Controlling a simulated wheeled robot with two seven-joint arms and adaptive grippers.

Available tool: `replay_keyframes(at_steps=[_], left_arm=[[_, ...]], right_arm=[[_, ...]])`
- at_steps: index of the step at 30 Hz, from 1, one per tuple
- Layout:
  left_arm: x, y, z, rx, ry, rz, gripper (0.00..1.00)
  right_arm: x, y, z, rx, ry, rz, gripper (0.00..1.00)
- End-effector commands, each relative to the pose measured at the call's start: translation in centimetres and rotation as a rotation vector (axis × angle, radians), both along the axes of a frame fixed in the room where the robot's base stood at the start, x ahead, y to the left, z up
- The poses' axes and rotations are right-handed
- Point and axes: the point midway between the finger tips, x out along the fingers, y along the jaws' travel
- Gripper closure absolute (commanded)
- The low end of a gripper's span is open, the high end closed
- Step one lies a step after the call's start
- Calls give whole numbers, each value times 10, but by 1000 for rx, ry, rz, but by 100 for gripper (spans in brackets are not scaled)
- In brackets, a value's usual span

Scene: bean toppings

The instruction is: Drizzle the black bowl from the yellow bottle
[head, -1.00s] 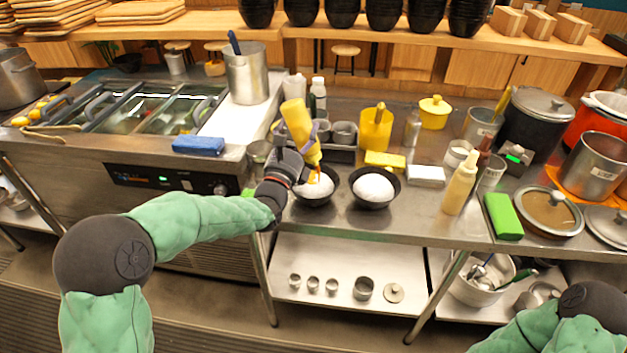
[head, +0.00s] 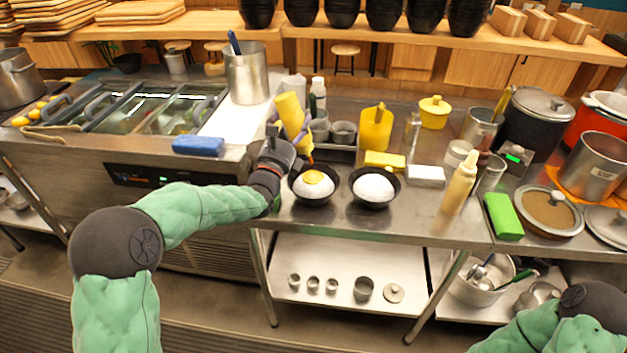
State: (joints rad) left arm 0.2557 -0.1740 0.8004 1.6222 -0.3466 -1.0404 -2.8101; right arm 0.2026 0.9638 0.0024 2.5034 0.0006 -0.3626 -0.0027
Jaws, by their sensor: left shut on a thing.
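My left gripper (head: 283,152) is shut on the yellow bottle (head: 290,112). The bottle is tilted, with its orange tip pointing down and to the right, over the left side of a black bowl (head: 313,201). This bowl holds white food with a yellow-orange patch of sauce (head: 314,183) on top. A second black bowl (head: 374,203) stands to its right with plain white food in it. My right arm shows at the lower right corner, but its gripper is outside the view.
A blue sponge (head: 198,145) lies left of the gripper.

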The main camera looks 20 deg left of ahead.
Motion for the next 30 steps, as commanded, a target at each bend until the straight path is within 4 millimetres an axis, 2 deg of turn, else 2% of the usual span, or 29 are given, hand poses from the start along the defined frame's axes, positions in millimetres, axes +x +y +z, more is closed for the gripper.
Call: replay_keyframes(at_steps=[14,24,30], left_arm=[[0,0,3,0,-3,0,31],[0,0,26,0,-4,0,31],[0,0,26,0,-2,0,31]], right_arm=[[0,0,1,0,0,0,68],[0,0,7,0,0,0,68],[0,0,7,0,0,0,68]])
